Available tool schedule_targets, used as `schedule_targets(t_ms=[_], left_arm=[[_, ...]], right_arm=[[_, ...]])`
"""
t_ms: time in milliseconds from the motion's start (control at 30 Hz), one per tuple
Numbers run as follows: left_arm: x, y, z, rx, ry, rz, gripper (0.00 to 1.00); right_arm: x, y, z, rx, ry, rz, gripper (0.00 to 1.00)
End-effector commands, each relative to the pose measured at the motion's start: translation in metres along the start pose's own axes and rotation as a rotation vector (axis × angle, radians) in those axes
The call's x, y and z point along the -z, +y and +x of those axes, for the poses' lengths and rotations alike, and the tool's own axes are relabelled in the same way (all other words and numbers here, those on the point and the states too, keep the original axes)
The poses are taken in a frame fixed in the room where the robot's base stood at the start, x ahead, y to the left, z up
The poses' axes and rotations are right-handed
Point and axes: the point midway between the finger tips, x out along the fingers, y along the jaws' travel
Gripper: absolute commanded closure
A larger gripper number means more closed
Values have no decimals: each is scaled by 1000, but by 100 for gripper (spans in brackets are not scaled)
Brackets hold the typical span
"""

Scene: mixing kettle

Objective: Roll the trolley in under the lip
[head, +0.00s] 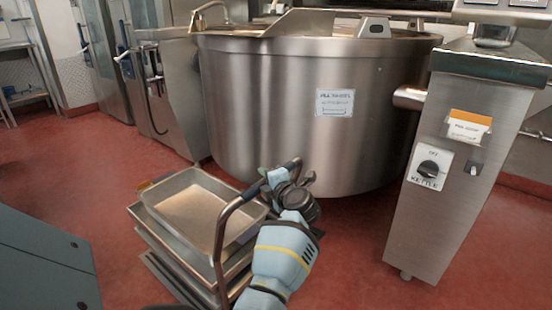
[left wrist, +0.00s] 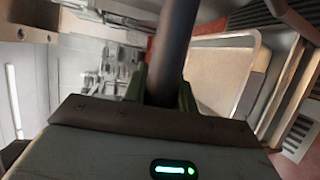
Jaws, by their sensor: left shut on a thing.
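A trolley with stacked metal trays (head: 190,205) stands on the red floor, in front and to the left of a large steel kettle (head: 265,110). Its dark tubular handle (head: 222,226) rises at its right side. My left gripper (head: 277,178) is shut on the handle's upper end. In the left wrist view the dark handle bar (left wrist: 175,45) runs up between the fingers, with a tray (left wrist: 222,70) beyond. An angular lip (head: 290,23) shows at the kettle's top rim, above and behind the trolley. My right gripper is out of view.
A steel control post (head: 455,165) with a knob labelled kettle stands at the right. Steel cabinets (head: 170,90) stand at the back left. Red floor (head: 345,250) is free between the trolley and the post.

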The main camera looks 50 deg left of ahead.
Motion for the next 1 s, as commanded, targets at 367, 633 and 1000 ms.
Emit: schedule_targets(t_ms=[367,633,1000], left_arm=[[5,3,12,-2,0,0,100],[5,4,13,-4,1,0,62],[5,2,10,0,0,1,51]], right_arm=[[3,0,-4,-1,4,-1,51],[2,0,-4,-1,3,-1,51],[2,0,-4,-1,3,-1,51]])
